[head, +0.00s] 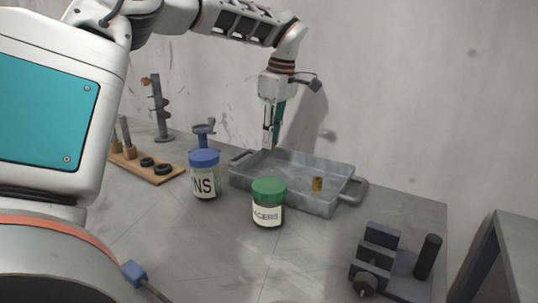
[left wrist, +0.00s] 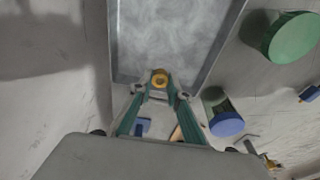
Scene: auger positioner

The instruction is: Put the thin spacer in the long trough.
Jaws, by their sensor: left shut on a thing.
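My left gripper (head: 270,143) hangs from above over the back left part of the grey metal tray (head: 340,192), a long trough with a handle at each end. The gripper (left wrist: 159,86) is shut on a small brass ring, a spacer (left wrist: 160,78), which shows between the fingertips in the left wrist view. The tray's rim and bare floor (left wrist: 172,30) show beyond it. Another brass cylinder (head: 317,184) stands inside the tray towards the right; I cannot tell its thickness against the held one. My right gripper is not in view.
A blue-lidded jar (head: 204,177) and a green-lidded jar (head: 268,205) stand in front of the tray. A wooden board (head: 158,172) with pegs and black rings lies left. A dark block fixture (head: 375,258) is at front right. The middle foreground is clear.

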